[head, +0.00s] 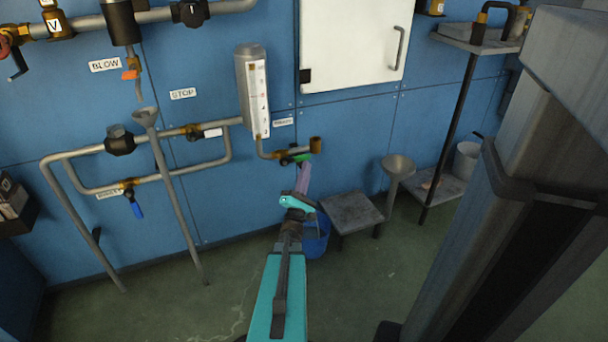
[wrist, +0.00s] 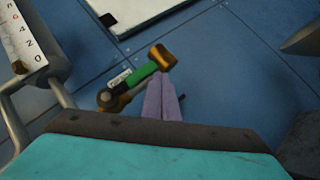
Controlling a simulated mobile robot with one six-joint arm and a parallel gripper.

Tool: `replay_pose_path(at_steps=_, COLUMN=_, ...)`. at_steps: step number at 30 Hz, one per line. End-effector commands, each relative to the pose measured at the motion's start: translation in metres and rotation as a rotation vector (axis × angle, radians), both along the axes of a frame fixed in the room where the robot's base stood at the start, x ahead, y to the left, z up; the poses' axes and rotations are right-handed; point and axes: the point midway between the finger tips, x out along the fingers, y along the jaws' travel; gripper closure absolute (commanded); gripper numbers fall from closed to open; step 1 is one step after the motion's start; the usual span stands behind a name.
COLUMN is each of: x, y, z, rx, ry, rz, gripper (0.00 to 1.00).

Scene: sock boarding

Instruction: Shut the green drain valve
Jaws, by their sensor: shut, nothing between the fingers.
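The drain valve's green handle (head: 297,159) is on the short pipe below the scaled cylinder (head: 252,90). In the wrist view the green handle (wrist: 142,76) lies roughly along the pipe, towards the brass outlet (wrist: 162,57). The outlet (head: 316,145) also shows in the head view. My gripper (head: 305,164) reaches up from below with its purple fingers closed and empty. In the wrist view the fingertips (wrist: 161,76) are right beside the handle's outlet end. I cannot tell whether they touch it.
A blue bucket (head: 316,238) stands on the floor below the outlet, partly hidden by my arm. A low grey stand (head: 352,212) and a funnel (head: 398,165) are to its right. Pipes with a blue-handled valve (head: 135,206) run on the left.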

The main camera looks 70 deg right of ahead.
Motion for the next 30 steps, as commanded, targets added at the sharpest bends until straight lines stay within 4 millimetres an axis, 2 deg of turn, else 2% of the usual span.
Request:
replay_pose_path(at_steps=14, x=0.001, y=0.0, z=-0.005, rx=-0.001, ry=0.0, rz=0.0, gripper=1.0)
replay_pose_path(at_steps=30, x=0.002, y=0.002, z=-0.044, rx=0.001, ry=0.0, rz=0.004, gripper=1.0)
